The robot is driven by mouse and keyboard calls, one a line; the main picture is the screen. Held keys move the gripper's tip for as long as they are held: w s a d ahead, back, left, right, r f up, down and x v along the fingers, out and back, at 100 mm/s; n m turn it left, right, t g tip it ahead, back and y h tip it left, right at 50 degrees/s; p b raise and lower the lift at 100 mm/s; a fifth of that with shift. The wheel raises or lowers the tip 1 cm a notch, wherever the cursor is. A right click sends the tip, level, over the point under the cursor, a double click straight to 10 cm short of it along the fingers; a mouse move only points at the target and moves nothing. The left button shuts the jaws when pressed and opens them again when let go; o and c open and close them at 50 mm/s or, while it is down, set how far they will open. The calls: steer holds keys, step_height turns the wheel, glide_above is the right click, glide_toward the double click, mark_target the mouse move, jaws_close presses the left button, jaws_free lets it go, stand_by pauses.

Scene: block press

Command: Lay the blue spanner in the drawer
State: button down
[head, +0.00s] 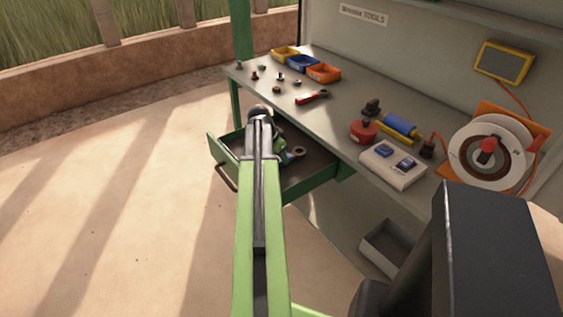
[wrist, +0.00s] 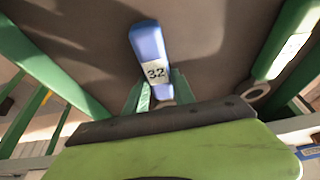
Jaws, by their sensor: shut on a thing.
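The blue spanner shows in the wrist view as a blue handle (wrist: 148,42) with a white "32" label. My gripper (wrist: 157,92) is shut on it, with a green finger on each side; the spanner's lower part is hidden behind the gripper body. In the head view my gripper (head: 284,150) is over the open green drawer (head: 222,150), and my arm hides much of it. The dark drawer floor lies behind the handle in the wrist view; I cannot tell whether the spanner touches it. A grey ring (head: 298,152) shows at the drawer's right part.
The bench top (head: 335,120) above the drawer carries small bins (head: 304,62), a red tool (head: 311,97), a blue-and-yellow tool (head: 400,125) and a cable reel (head: 497,152). A grey open box (head: 385,245) sits low at right. The floor at left is clear.

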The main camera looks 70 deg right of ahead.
steer(key=c, duration=1.1)
jaws_free()
steer(key=shift+o, duration=0.2)
steer(key=shift+r, duration=0.1)
steer(key=shift+r+p, duration=0.3)
steer(key=p+v, duration=1)
steer(key=v, duration=0.1)
steer(key=shift+a, duration=0.25)
steer(key=shift+w+r, duration=0.15)
